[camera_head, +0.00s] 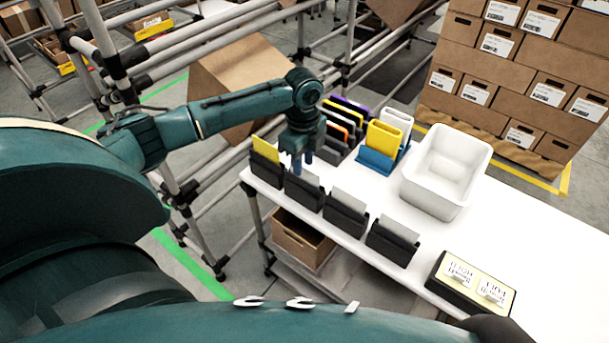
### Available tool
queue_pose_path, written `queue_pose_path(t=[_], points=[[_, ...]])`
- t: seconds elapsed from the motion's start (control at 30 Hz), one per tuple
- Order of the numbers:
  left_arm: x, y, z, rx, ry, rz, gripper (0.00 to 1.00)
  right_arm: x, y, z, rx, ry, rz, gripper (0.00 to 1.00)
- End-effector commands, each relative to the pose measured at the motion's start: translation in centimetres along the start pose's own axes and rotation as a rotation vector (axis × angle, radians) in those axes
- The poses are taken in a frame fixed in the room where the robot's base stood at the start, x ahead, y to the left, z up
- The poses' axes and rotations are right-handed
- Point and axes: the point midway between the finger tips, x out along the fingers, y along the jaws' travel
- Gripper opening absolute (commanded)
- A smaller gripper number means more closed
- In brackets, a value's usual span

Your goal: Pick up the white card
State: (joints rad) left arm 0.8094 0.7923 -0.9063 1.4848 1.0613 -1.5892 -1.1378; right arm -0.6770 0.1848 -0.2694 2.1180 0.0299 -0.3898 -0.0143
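A row of black holders stands along the table's near left edge. Three hold pale white-grey cards: the left white card (311,182), the middle white card (349,200) and the right white card (399,229). The holder at the row's far left has a yellow card (265,149). My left gripper (303,162) points down just above and behind the holder with the left white card. Its two blue fingers show apart with a small gap and nothing visible between them. My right gripper is not in view.
Behind are dark holders with purple, yellow, orange and white cards (340,125), and a blue stand (376,160) with yellow and white pieces. A white bin (445,170) and a black-edged label tray (470,283) stand right. The white table (540,240) is clear at right.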

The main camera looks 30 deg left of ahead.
Motion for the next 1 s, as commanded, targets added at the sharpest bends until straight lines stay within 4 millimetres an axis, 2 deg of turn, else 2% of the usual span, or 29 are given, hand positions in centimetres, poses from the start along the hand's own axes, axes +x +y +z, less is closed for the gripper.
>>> queue_pose_path(t=[0.1, 0.2, 0.5, 0.83, 1.0], points=[[2.0, -0.2, -0.2, -0.001, 0.000, 0.003, 0.28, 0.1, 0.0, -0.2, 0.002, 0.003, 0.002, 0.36], [3.1, -0.3, -0.1, -0.002, -0.001, 0.001, 0.28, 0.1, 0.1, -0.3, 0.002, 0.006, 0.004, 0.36], [3.5, -0.2, -0.1, 0.000, -0.001, -0.001, 0.28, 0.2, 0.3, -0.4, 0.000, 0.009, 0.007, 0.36], [3.5, -0.3, -0.1, -0.001, -0.001, -0.001, 0.01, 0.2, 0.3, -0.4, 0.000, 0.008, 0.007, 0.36], [3.5, -0.3, -0.1, -0.001, -0.001, -0.001, 0.00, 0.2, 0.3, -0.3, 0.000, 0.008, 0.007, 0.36]])
